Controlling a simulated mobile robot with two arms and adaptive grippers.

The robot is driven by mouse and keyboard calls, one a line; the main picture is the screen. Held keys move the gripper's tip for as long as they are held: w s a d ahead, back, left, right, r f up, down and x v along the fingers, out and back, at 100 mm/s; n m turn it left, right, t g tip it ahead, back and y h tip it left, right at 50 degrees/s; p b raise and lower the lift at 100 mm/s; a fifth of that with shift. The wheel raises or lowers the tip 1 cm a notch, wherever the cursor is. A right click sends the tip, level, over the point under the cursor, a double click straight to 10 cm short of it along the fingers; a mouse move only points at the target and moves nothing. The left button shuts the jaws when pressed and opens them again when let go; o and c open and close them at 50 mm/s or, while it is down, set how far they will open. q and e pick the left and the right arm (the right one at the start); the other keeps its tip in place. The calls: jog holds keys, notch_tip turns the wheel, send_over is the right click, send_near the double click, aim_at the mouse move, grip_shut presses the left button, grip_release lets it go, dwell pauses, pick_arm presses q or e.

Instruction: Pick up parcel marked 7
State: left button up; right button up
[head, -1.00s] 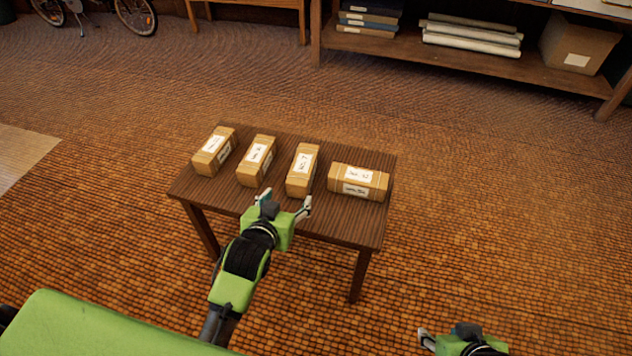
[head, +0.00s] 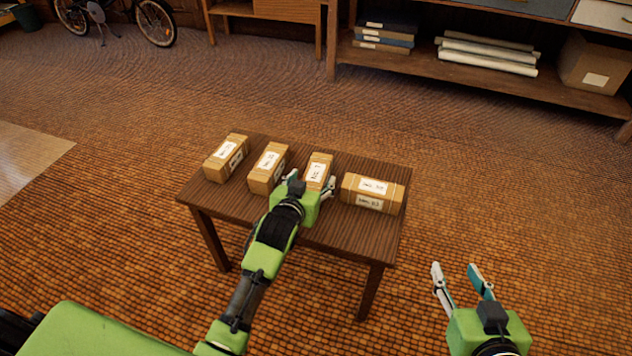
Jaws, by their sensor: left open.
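Four wrapped parcels with white labels lie on a small dark wooden table (head: 340,235). The third from the left (head: 318,168) has a label that seems to read No. 7. My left gripper (head: 312,183) is open at its near end, with one finger to each side; its hand hides the parcel's near end. I cannot tell whether the fingers touch it. My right gripper (head: 458,272) is open and empty, off the table's right side and nearer to me.
Two parcels, the far-left one (head: 226,158) and the second (head: 268,168), stand left of the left gripper. A sideways parcel (head: 372,193) lies close on its right. A shelf (head: 480,78) stands at the back. The floor around the table is clear.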

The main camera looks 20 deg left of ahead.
aim_at(315, 175)
pick_arm(q)
jog(key=shift+f+b+x, duration=0.25)
jog(key=shift+b+x, duration=0.45)
jog(key=shift+x, duration=0.55)
jog(key=b+x, duration=0.1)
jog(key=x, duration=0.1)
jog(key=shift+w+a+f, duration=0.1)
jog(key=shift+w+f, duration=0.05)
jog(key=shift+w, duration=0.15)
jog(key=c, duration=1.6)
jog(key=shift+o, duration=0.2)
pick_arm(e)
notch_tip(315, 175, up, 14)
jog(key=w+a+t+y, duration=0.2)
jog(key=t, duration=0.5)
jog(key=shift+w+a, duration=0.25)
jog(key=shift+w, duration=0.05)
